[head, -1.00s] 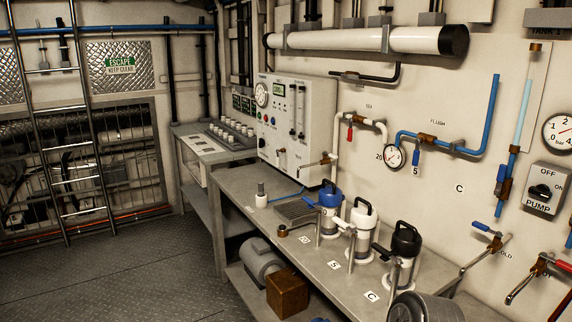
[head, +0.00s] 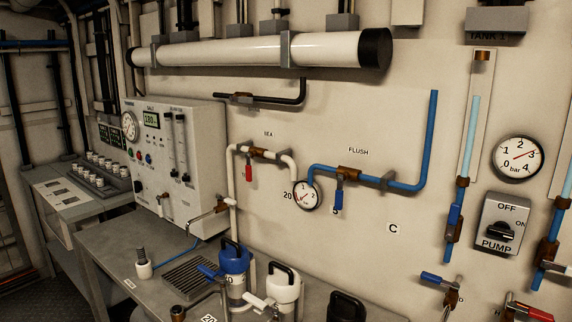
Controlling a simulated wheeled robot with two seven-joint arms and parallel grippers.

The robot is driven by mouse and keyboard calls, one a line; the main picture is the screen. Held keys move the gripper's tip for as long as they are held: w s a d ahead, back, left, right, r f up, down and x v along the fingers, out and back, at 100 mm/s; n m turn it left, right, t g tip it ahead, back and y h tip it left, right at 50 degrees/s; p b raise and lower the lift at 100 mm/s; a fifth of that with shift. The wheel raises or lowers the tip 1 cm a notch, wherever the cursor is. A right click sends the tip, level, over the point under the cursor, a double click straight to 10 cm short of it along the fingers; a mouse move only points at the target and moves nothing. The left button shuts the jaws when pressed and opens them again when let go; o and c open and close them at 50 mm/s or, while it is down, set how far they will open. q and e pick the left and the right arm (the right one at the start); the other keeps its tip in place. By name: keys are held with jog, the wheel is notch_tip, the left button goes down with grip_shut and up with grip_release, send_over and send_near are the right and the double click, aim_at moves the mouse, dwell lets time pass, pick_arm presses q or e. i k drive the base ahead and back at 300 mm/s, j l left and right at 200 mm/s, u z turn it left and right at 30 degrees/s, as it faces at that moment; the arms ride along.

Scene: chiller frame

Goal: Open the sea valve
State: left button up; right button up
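The sea valve (head: 257,152) is a brass body on the white pipe under the "SEA" label on the wall. Its red lever (head: 249,172) hangs straight down, across the pipe's run. Neither of my grippers shows in the head view.
To the right, a blue flush pipe (head: 408,186) has a valve with a blue lever (head: 339,196). A small gauge (head: 306,196) sits between the pipes. Below, a bench (head: 112,243) holds a blue-topped canister (head: 234,262), a white canister (head: 283,288) and a black-topped one (head: 346,306). A control cabinet (head: 200,140) stands left.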

aim_at(248, 167)
jog(key=u, duration=0.3)
jog(key=i+j+z, duration=0.45)
jog(key=j, duration=2.05)
jog(key=j+z, duration=0.4)
jog(key=j, duration=2.05)
